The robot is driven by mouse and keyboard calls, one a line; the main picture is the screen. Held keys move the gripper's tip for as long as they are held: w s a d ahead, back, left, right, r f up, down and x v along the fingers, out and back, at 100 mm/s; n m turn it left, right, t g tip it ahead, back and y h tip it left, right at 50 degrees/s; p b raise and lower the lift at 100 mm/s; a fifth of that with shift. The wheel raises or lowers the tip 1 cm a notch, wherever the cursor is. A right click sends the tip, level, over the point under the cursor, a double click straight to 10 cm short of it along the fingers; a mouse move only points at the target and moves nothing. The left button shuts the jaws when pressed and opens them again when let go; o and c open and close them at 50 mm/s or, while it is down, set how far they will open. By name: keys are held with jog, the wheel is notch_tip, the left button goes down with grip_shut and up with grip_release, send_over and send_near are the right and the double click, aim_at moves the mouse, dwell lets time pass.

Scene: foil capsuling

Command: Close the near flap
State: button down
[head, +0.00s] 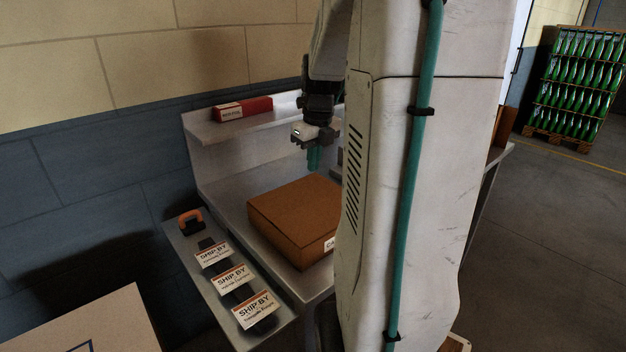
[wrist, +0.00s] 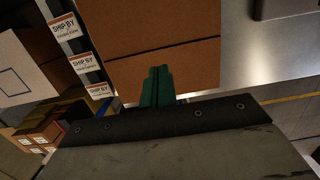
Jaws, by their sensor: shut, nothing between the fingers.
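A brown cardboard box (head: 295,212) sits on the metal bench, with its right part hidden behind my arm. Its visible top looks flat, and no flap stands up in the part I see. In the wrist view the box (wrist: 150,25) fills the upper middle. A dark seam crosses it, with a brown panel (wrist: 195,65) on the lower side; I cannot tell whether this panel is the near flap. My gripper (head: 314,160) is above the box, pointing down, its green fingers shut and empty. In the wrist view the fingertips (wrist: 158,72) overlap the lower panel; contact cannot be told.
A side shelf holds several "SHIP BY" label cards (head: 232,277) and an orange-handled tool (head: 190,220). A red box (head: 243,108) lies on the raised back shelf. Bare bench (wrist: 265,60) lies to the box's right in the wrist view. A bottle rack (head: 580,85) stands far off.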

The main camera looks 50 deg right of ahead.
notch_tip(320, 180, up, 6)
send_over(310, 203)
jog(key=shift+g, duration=0.5)
notch_tip(310, 203, down, 16)
jog(key=shift+d+r, duration=0.1)
jog(key=shift+r, duration=0.15)
